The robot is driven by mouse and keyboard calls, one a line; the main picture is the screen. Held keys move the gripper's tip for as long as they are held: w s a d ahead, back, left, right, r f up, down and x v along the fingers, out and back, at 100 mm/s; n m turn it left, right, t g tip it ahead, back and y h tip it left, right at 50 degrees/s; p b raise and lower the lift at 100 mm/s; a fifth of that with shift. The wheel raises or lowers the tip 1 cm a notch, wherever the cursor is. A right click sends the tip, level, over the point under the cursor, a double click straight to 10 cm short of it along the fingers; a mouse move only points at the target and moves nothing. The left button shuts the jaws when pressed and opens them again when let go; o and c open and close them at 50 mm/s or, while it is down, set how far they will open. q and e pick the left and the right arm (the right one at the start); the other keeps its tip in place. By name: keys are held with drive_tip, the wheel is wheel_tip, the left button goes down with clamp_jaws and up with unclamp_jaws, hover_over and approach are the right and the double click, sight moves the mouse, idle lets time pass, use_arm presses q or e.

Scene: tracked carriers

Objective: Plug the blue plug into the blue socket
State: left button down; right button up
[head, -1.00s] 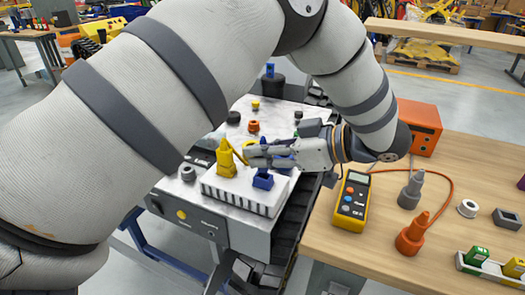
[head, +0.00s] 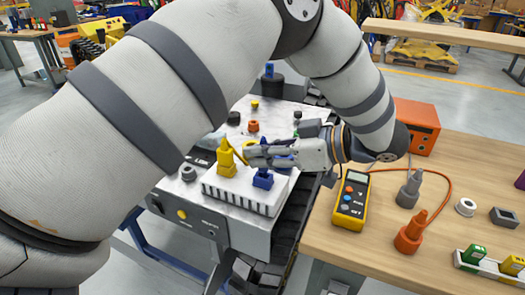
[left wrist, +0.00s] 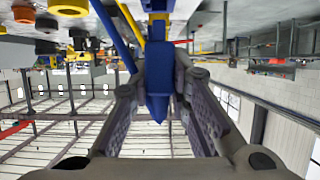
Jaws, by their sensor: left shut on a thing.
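The blue plug (head: 263,179) is at the front of a white ribbed block (head: 240,197) on the carrier. My left gripper (head: 250,155) reaches across from the right, just above the block, and is shut on the upper part of the plug. In the left wrist view the blue plug (left wrist: 158,80) stands between the two fingers (left wrist: 158,110), its tapered end pointing down in the picture. I cannot tell whether its lower end touches the block. The blue socket cannot be made out clearly. My right gripper is not in view.
A yellow plug (head: 226,160) stands close beside the left fingertips. Orange (head: 253,127), black (head: 233,118) and grey (head: 188,173) pieces sit on the carrier top. The wooden bench (head: 420,270) at the right holds a yellow meter (head: 351,200) and an orange plug (head: 411,233).

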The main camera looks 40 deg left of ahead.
use_arm(q)
drive_tip(key=shift+f, duration=0.15)
drive_tip(key=shift+f, duration=0.9)
drive_tip(key=shift+f, duration=0.3)
idle(1.0)
drive_tip(key=c, duration=1.4)
unclamp_jaws()
drive_tip(key=v, duration=1.2)
